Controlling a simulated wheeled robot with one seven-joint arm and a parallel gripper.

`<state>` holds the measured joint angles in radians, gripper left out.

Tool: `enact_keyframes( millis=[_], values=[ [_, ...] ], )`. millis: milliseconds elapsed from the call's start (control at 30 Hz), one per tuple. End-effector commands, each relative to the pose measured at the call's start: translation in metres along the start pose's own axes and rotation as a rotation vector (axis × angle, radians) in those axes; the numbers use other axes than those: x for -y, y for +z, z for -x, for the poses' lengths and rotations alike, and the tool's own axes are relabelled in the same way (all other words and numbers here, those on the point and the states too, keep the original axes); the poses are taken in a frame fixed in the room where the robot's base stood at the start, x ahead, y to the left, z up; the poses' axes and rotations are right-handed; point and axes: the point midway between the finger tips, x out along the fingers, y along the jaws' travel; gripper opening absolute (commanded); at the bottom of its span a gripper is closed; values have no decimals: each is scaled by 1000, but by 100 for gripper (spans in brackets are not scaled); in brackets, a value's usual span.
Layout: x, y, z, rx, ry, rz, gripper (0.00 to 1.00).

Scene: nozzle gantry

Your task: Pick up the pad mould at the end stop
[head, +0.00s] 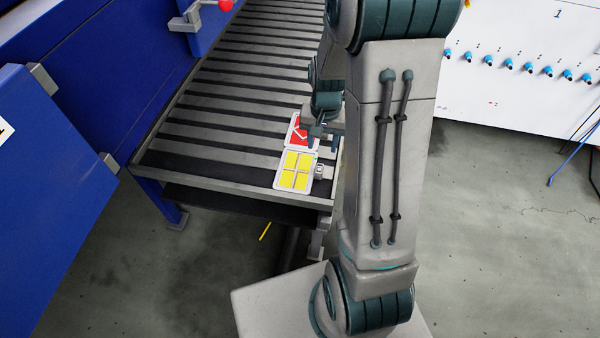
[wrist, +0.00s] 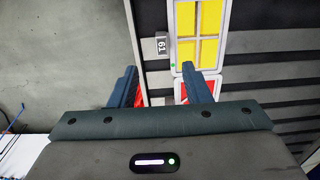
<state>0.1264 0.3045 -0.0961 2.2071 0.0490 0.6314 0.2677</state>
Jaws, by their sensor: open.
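A pad mould (head: 296,171) with a white frame and yellow pads lies flat near the front end of the roller conveyor, by its right side rail. The yellow mould also shows at the top of the wrist view (wrist: 187,53). A red mould (head: 297,134) lies directly behind it and is partly covered by my arm in the head view. In the wrist view the red mould (wrist: 209,88) is partly hidden behind my right finger. My gripper (wrist: 161,88) is open and empty, beside the red mould and over the conveyor's side rail. The end stop itself is not clear.
The roller conveyor (head: 225,95) is bare to the left and behind the moulds. Blue machine panels (head: 60,150) stand at left. A white panel with blue fittings (head: 530,40) stands at back right.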

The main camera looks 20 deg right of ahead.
Motion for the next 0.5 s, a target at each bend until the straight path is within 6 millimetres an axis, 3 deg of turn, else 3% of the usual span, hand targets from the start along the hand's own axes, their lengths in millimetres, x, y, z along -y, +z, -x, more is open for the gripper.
enact_keyframes(
  millis=[33, 200, 500],
  values=[
    [-1, 1, -14, 6, 2, -1, 44],
    [-1, 1, -46, 5, 2, 0, 44],
    [0, -1, -70, 2, 1, 2, 44]
  ],
)
